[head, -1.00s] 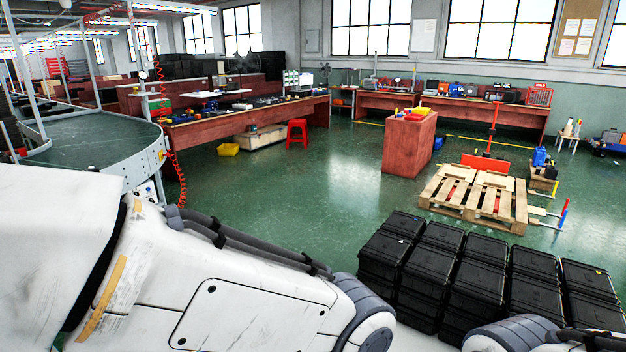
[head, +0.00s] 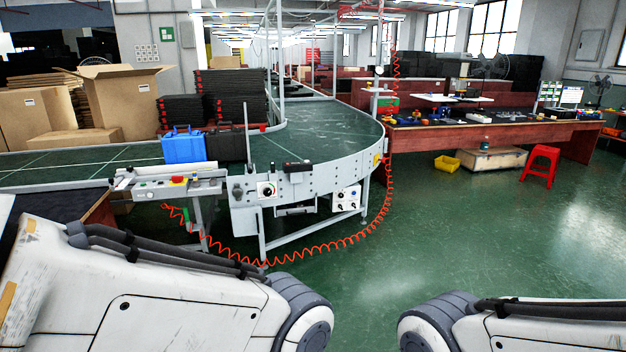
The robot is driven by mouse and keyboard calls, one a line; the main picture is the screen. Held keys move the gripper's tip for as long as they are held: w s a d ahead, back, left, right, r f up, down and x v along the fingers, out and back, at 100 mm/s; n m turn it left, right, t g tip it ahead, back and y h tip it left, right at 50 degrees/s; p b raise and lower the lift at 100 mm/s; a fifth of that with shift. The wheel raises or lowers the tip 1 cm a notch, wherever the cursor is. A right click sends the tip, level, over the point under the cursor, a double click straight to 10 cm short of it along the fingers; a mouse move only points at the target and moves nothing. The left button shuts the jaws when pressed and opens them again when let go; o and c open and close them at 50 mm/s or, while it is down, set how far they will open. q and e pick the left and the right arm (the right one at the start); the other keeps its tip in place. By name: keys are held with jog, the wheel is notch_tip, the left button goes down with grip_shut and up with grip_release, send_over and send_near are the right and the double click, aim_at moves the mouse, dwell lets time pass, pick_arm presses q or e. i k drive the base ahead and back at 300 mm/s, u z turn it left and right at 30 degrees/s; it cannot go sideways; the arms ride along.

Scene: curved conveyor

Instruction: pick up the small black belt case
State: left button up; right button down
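A small black case (head: 227,147) stands on the curved conveyor's green belt (head: 325,130), near its front edge at left of centre in the head view. It is just right of a blue case (head: 184,148), which stands close beside it. A thin upright post partly crosses the black case's right side. My two arms show at the bottom of the view, one at the left and one at the right. Both grippers are out of view, so I cannot see what they hold. The cases are well beyond my arms.
A control panel (head: 172,181) stands before the belt, in front of the blue case. A coiled red cable (head: 330,246) hangs at the conveyor's front. Stacks of black trays (head: 232,96) and cardboard boxes (head: 122,97) stand behind.

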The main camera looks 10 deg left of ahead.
aim_at(230, 146)
jog(key=u, duration=0.45)
jog(key=i, duration=1.9)
jog(key=u, duration=0.35)
jog(key=i, duration=3.05)
jog(key=z, duration=0.05)
